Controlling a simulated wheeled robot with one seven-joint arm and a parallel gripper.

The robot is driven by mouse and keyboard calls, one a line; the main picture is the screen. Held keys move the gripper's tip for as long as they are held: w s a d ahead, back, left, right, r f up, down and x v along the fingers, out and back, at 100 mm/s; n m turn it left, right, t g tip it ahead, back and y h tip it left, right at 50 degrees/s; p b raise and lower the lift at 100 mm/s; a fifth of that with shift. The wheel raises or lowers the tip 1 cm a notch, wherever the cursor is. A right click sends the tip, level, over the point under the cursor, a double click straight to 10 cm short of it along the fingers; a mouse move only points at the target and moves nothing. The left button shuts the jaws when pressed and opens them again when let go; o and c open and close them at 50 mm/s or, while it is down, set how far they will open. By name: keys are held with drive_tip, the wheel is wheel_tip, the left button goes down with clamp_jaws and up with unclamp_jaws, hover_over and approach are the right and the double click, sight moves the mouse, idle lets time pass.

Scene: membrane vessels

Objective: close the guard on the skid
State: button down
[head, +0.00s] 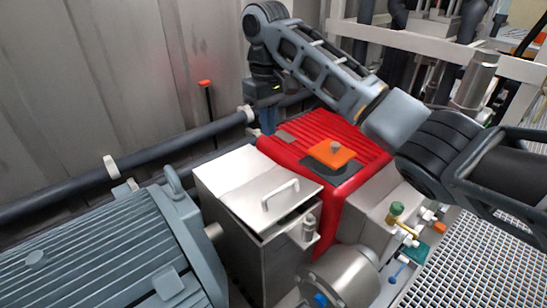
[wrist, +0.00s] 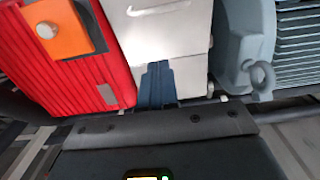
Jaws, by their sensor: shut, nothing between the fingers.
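The guard (head: 262,190) is a pale metal lid with a bar handle, on a metal box between a grey ribbed motor and a red housing. A dark gap shows under its front right edge, so it looks slightly raised there. The guard and handle also show at the top of the wrist view (wrist: 165,30). My gripper (head: 268,122) is behind the red housing and the guard, its blue fingers pointing down. In the wrist view the fingers (wrist: 157,85) are together and empty, overlapping the guard's far edge; I cannot tell whether they touch it.
The red housing (head: 318,130) carries an orange block (head: 332,153). The grey motor (head: 100,250) stands at left. A dark pipe (head: 150,155) runs along the corrugated wall behind. Valves and small fittings (head: 397,225) are at right, beside a grating floor (head: 470,260). A white frame stands at the back right.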

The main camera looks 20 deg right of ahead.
drive_tip(key=b, duration=0.1)
approach(277, 195)
drive_tip(key=w+r, duration=0.1)
drive_tip(key=w, duration=0.1)
drive_tip(key=shift+s+a+f+p, duration=0.15)
drive_tip(key=shift+s+f+p, duration=0.2)
drive_tip(key=shift+s+f, duration=0.85)
drive_tip(key=shift+f, duration=0.3)
drive_tip(key=shift+f, duration=0.15)
